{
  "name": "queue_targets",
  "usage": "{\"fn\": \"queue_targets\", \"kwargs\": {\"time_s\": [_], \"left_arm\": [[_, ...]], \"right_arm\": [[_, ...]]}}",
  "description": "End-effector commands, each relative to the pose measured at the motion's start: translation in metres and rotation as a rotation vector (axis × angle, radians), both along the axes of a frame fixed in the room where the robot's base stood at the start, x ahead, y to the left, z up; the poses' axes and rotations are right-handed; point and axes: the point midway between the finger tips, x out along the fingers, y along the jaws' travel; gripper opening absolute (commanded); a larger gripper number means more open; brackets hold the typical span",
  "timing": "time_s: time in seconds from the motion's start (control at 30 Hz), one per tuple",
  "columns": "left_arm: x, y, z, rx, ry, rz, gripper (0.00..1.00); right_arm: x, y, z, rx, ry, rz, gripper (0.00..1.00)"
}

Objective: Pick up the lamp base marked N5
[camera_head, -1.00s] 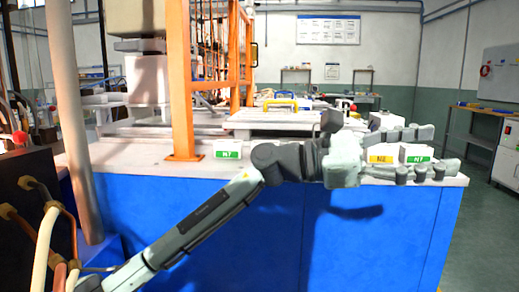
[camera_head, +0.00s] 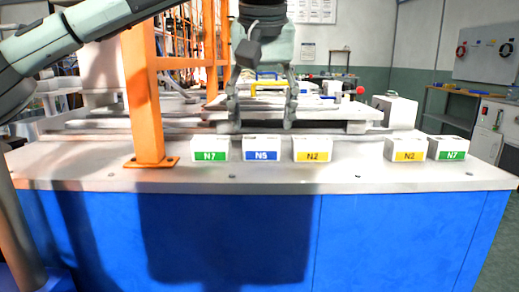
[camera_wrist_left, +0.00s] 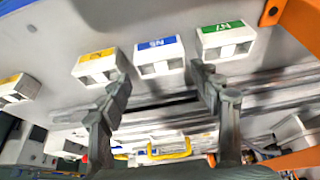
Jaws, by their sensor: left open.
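The lamp base marked N5 (camera_head: 262,149) is a white block with a blue label. It stands upright on the bench top between a green N7 base and a yellow N2 base. It also shows in the left wrist view (camera_wrist_left: 160,57). My left gripper (camera_head: 262,118) points down, open and empty, with its fingers spread to either side of the N5 base's line and its tips above it in the picture. In the left wrist view, the open fingers (camera_wrist_left: 158,75) flank the N5 base with nothing between them. My right gripper is not in view.
Beside N5 stand a green N7 base (camera_head: 210,149) and a yellow N2 base (camera_head: 313,149). Further right are another N2 (camera_head: 406,150) and N7 base (camera_head: 449,149). An orange post (camera_head: 143,95) rises at the left. The white bench top (camera_head: 225,180) is clear in front.

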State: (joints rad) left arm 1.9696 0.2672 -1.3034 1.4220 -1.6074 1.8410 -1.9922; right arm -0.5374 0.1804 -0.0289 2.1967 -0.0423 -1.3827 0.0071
Motion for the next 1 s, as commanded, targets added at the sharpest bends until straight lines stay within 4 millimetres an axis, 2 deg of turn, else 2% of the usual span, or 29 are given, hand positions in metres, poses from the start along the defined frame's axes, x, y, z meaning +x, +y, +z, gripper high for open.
{"fn": "queue_targets", "kwargs": {"time_s": [0.37, 0.6, 0.67, 0.9, 1.0], "left_arm": [[0.019, 0.002, -0.044, -0.002, 0.002, 0.000, 0.64], [0.020, 0.001, -0.048, -0.004, -0.001, -0.001, 0.64], [0.020, 0.001, -0.048, -0.004, 0.000, -0.001, 0.59], [0.020, 0.001, -0.048, -0.004, 0.000, -0.001, 0.29], [0.020, 0.001, -0.048, -0.004, 0.000, -0.001, 0.29]], "right_arm": [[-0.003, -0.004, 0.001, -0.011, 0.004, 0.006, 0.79], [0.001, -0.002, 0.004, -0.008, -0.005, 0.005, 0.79], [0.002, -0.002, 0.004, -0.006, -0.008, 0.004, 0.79], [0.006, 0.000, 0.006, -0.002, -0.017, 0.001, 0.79], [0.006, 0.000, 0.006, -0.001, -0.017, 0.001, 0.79]]}}
